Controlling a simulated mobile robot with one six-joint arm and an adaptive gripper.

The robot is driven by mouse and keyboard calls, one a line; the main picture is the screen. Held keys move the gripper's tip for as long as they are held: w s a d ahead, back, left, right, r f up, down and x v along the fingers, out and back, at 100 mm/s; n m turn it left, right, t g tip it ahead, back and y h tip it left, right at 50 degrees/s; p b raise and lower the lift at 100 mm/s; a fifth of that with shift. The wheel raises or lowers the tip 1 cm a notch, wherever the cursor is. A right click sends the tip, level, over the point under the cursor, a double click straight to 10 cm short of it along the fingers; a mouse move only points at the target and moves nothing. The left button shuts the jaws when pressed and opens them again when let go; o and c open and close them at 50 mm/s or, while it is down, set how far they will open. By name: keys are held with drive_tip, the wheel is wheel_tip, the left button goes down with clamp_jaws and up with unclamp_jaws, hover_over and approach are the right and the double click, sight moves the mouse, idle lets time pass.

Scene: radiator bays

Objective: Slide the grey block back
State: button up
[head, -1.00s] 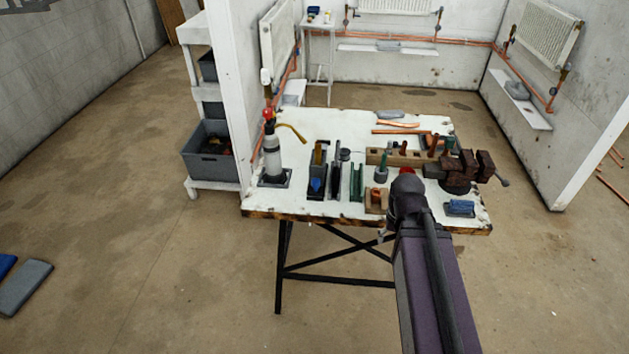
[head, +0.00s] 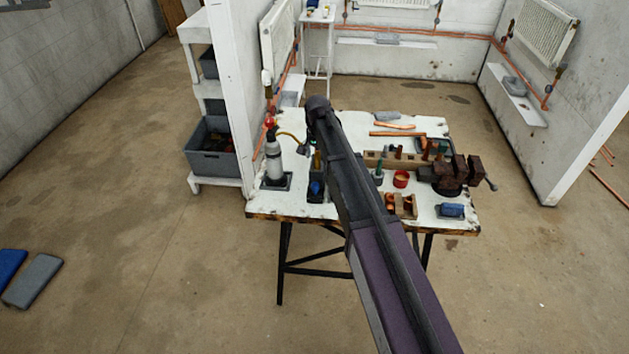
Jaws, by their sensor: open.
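Several grey block-like things show in the head view, and I cannot tell which one the task means. One grey block (head: 387,115) lies at the back edge of the white table (head: 290,206). Another grey block (head: 515,86) sits on the right wall shelf, and a third (head: 387,39) on the back wall shelf. My gripper (head: 304,151) shows small and dark at the left of the table, beside the gas torch's hose. It is open and apart from all three grey blocks. My arm hides part of the table's middle.
A gas torch bottle (head: 273,160) stands at the table's left. Copper pipes (head: 398,134) lie at the back.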

sight(316, 184)
drive_tip(key=shift+w+a, duration=0.2)
drive_tip(key=shift+a, duration=0.1)
drive_tip(key=shift+f, duration=0.1)
wheel_tip(316, 184, down, 14)
drive_tip(key=b, duration=1.4)
drive_tip(key=shift+r, duration=0.25)
idle(0.3)
clamp_jaws()
